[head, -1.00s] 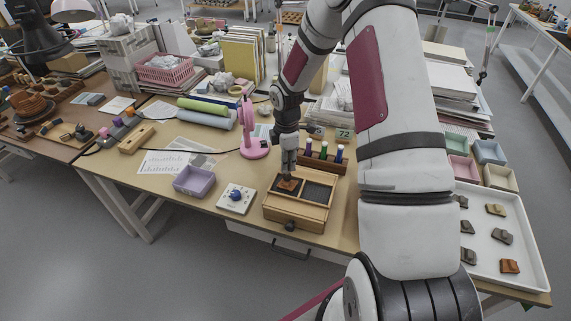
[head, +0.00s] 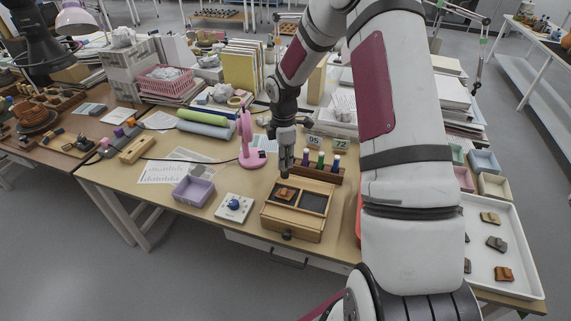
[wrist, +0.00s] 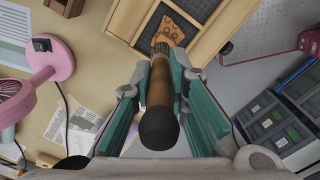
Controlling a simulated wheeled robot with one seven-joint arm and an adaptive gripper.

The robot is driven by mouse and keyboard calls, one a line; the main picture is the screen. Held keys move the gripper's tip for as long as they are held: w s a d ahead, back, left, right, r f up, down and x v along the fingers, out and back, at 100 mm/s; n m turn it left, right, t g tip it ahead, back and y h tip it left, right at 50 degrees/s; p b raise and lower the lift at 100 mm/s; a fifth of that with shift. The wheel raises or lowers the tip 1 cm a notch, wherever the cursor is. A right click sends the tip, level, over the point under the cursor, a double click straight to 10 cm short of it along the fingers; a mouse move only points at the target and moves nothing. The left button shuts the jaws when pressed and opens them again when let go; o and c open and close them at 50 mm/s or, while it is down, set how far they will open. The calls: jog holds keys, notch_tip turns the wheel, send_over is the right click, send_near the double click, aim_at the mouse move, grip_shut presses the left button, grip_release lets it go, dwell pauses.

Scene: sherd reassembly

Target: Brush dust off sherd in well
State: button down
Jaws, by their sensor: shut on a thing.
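My gripper (head: 286,160) is shut on a brush (wrist: 161,95) with a brown handle and a dark rounded end, which points toward the camera in the wrist view. An orange-brown sherd (head: 285,193) lies in the left well of the wooden box (head: 290,222); it also shows in the wrist view (wrist: 171,30), with several dark spots on it. The brush's bristle end (wrist: 162,47) overlaps the sherd's near edge in the wrist view. In the head view the gripper is above and behind the well; I cannot tell whether the bristles touch the sherd.
The box's right well (head: 314,201) is dark and looks empty. A rack of vials (head: 318,168) stands behind the box. A pink stand (head: 252,150), a purple tray (head: 194,191) and a white dial unit (head: 234,207) are to the left. A white tray (head: 518,288) with sherds is at right.

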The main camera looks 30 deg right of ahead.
jog(key=shift+r, duration=0.25)
jog(key=shift+r+p, duration=0.4)
jog(key=shift+r, duration=1.1)
